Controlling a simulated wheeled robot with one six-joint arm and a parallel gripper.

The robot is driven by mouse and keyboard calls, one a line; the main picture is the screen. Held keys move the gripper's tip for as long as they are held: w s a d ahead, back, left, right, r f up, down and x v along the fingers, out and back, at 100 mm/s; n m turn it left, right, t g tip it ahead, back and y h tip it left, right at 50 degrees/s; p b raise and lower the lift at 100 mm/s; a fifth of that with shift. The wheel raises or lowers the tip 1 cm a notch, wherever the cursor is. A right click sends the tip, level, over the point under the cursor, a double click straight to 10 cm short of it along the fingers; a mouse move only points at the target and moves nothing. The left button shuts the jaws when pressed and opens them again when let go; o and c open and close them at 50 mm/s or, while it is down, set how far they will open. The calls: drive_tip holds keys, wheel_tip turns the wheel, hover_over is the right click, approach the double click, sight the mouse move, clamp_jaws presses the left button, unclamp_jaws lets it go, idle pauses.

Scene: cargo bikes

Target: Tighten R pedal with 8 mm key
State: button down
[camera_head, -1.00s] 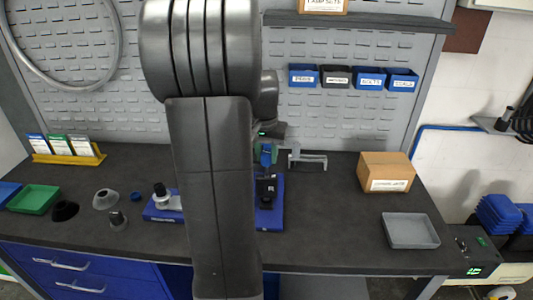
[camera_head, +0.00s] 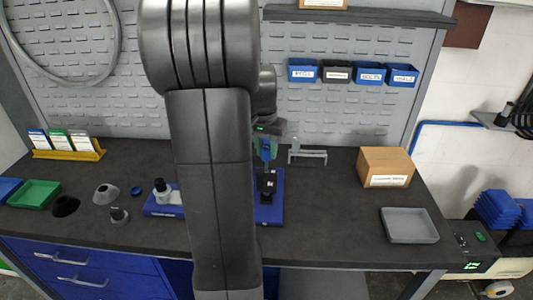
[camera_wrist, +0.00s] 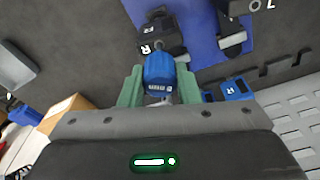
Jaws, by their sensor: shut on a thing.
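My gripper (camera_wrist: 158,88) is shut on the blue handle of a key (camera_wrist: 159,70), held between its green fingers. In the head view the gripper (camera_head: 265,148) and key are partly behind my arm. The black R pedal (camera_wrist: 154,37) lies just beyond the key in the wrist view, on a blue base (camera_wrist: 190,20). The pedal also shows in the head view (camera_head: 266,183). The handle overlaps the pedal's near edge, and its tip is hidden, so I cannot tell whether they touch. A second black pedal (camera_wrist: 236,8) and its metal crank are at upper right.
A grey rack (camera_head: 307,155) stands behind the base. A blue piece marked R (camera_wrist: 236,88) lies right of my fingers. A cardboard box (camera_head: 384,168) and grey tray (camera_head: 409,226) stand right, with free bench between.

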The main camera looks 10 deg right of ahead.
drive_tip(key=m, duration=0.4)
drive_tip(key=shift+f+m, duration=0.1)
drive_tip(key=shift+m, duration=0.3)
drive_tip(key=shift+g, duration=0.3)
drive_tip(key=shift+m, duration=0.5)
drive_tip(key=m, duration=0.5)
drive_tip(key=shift+g+h+p, duration=0.3)
drive_tip(key=shift+g+p, duration=0.1)
drive_tip(key=shift+m, duration=0.3)
drive_tip(key=shift+m, duration=0.3)
drive_tip(key=m+p, duration=0.1)
drive_tip(key=m, duration=0.4)
drive_tip(key=shift+f+m+g, duration=0.1)
drive_tip(key=shift+m+g, duration=0.2)
